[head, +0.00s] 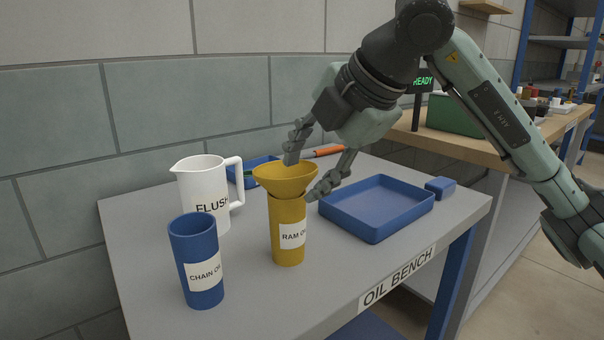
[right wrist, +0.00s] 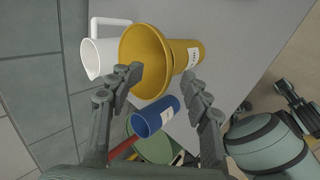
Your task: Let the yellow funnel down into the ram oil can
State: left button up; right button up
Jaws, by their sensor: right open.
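The yellow funnel (head: 285,179) sits upright, wide mouth up, on top of the yellow ram oil can (head: 287,245). Its cone meets the can's rim and its spout is hidden, seemingly inside. The can stands on the grey oil bench (head: 260,300). My right gripper (head: 302,176) is open, one finger behind the funnel's rim and one to its right. In the right wrist view the open fingers (right wrist: 163,92) straddle the near side of the funnel (right wrist: 145,62); touching cannot be told. A dark jointed part at that view's right edge may be my left gripper; its jaws are unclear.
A blue chain oil can (head: 203,270) stands front left, with the white flush jug (head: 205,187) behind it. An empty blue tray (head: 376,232) lies right of the ram oil can, with a small blue block (head: 440,187) past it. The bench front is clear.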

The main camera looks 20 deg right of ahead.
jog(key=v, duration=1)
jog(key=shift+r, duration=0.15)
jog(key=shift+s, duration=0.2)
